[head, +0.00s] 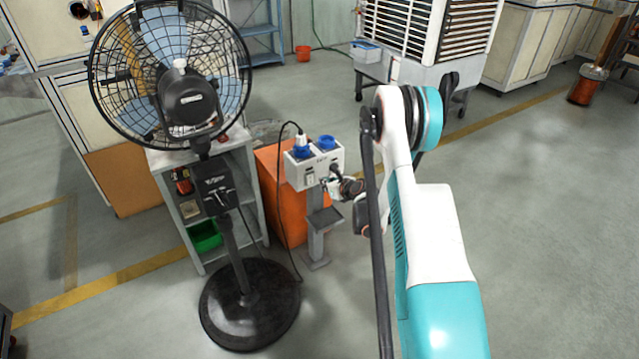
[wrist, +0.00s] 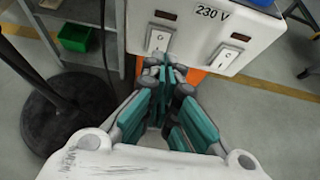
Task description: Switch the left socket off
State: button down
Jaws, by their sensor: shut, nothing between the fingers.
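The white socket box (head: 315,172) stands on a grey post in the head view, with two blue sockets on top. A plug with a black cable sits in the left socket (head: 303,152); the right socket (head: 327,142) shows no plug. In the wrist view the box front (wrist: 198,28) is marked 230 V. It carries a left rocker switch (wrist: 158,39) and a right rocker switch (wrist: 225,56). My gripper (wrist: 164,64) is shut and empty, its tips at the lower edge of the left switch. I cannot tell whether they touch it. My gripper also shows in the head view (head: 332,185).
A black pedestal fan (head: 170,75) stands left of the box, its round base (head: 250,305) on the floor. An orange box (head: 270,200) and a grey shelf (head: 172,222) with a green bin (head: 204,236) are behind.

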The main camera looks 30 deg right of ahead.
jog(key=r+v, duration=0.1)
jog(key=v, duration=0.5)
jog(key=shift+p, duration=0.35)
jog(key=shift+w+a+r, duration=0.1)
jog(key=shift+r, duration=0.05)
jog(key=s+a+r+n+g+y, duration=0.1)
jog(key=s+a+r+n, duration=0.3)
jog(key=a+r+n, duration=0.75)
jog(key=s+a+r+n+g, duration=0.25)
jog(key=a+r+n, duration=0.45)
jog(key=r, duration=0.7)
jog(key=s+a+r+n, duration=0.3)
jog(key=s+a+n, duration=0.15)
jog(key=s, duration=0.25)
jog(key=s+a+r+n, duration=0.3)
jog(key=s+a+n, duration=0.1)
jog(key=s+a, duration=0.15)
jog(key=s+d+f+n+g+h, duration=0.1)
jog(key=s+n, duration=0.7)
jog(key=s, duration=0.8)
jog(key=shift+d+f+h, duration=0.2)
jog(key=shift+f+h, duration=0.1)
